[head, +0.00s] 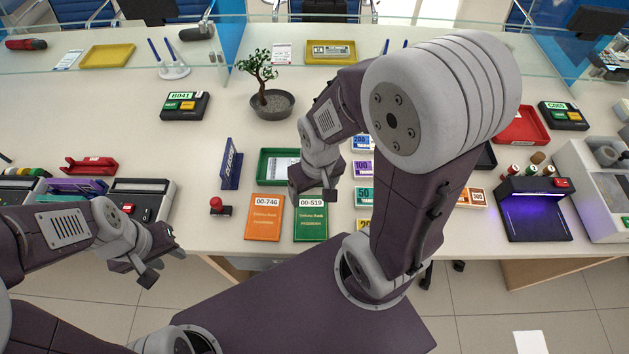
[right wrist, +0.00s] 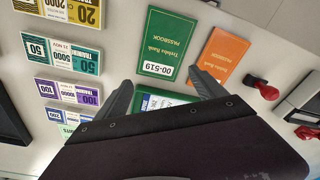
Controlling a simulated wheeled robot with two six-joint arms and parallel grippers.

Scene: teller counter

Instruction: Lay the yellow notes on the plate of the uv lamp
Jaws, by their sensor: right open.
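The yellow notes (head: 362,225) lie on the counter near its front edge, partly hidden by my right arm in the head view. In the right wrist view the yellow notes (right wrist: 76,10), marked 20, are cut by the top edge. The uv lamp (head: 535,186) stands at the right of the counter; its dark plate (head: 540,225) glows violet and looks bare. My right gripper (head: 318,192) is open and empty above the green passbook and green tray, left of the notes. In the right wrist view its fingers (right wrist: 160,78) are apart. My left gripper (head: 162,262) looks open and empty, before the counter's front edge.
Green passbook (head: 311,226) and orange passbook (head: 264,223) lie left of the notes. Teal notes (right wrist: 62,56) and purple notes (right wrist: 68,91) lie beside the yellow ones. Orange notes (head: 470,197) and stamps (head: 533,168) are near the lamp. A bonsai (head: 270,104) stands behind.

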